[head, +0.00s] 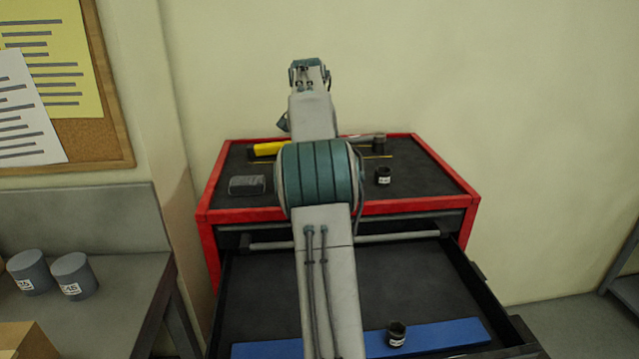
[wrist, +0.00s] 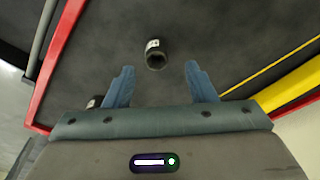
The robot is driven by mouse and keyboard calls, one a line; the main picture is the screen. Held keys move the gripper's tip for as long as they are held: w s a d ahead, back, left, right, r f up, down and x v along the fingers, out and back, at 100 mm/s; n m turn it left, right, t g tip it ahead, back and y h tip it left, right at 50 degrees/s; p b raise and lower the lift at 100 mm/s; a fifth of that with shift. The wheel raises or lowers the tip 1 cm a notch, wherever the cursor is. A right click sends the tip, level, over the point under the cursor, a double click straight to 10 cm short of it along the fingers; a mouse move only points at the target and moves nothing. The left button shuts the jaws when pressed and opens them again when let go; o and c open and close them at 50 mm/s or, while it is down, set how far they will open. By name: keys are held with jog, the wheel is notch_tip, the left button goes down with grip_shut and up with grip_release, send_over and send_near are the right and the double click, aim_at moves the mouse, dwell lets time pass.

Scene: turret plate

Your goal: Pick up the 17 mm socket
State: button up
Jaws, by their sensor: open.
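In the wrist view, a small black socket (wrist: 156,56) with a white label stands on the dark top just beyond my fingertips, roughly centred between them. My gripper (wrist: 158,82) is open and empty, one blue finger to each side, apart from the socket. A second dark piece with a pale label (wrist: 94,102) shows partly past the left finger. In the head view, a labelled black socket (head: 384,176) stands on the cabinet top, and another (head: 397,334) stands on the blue strip in the drawer. The label sizes are too small to read. My arm hides the gripper in the head view.
The red-rimmed cabinet (head: 207,215) has its drawer (head: 270,290) open. On top are a yellow-handled tool (head: 266,149), a thin yellow rod (head: 378,157), a grey block (head: 247,185) and a dark cylinder (head: 378,143). A bench with grey cylinders (head: 75,275) stands left.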

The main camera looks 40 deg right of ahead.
jog(key=f, duration=0.5)
jog(key=shift+s+d, duration=0.1)
jog(key=shift+d, duration=0.25)
jog(key=shift+r, duration=0.1)
jog(key=c, duration=1.1)
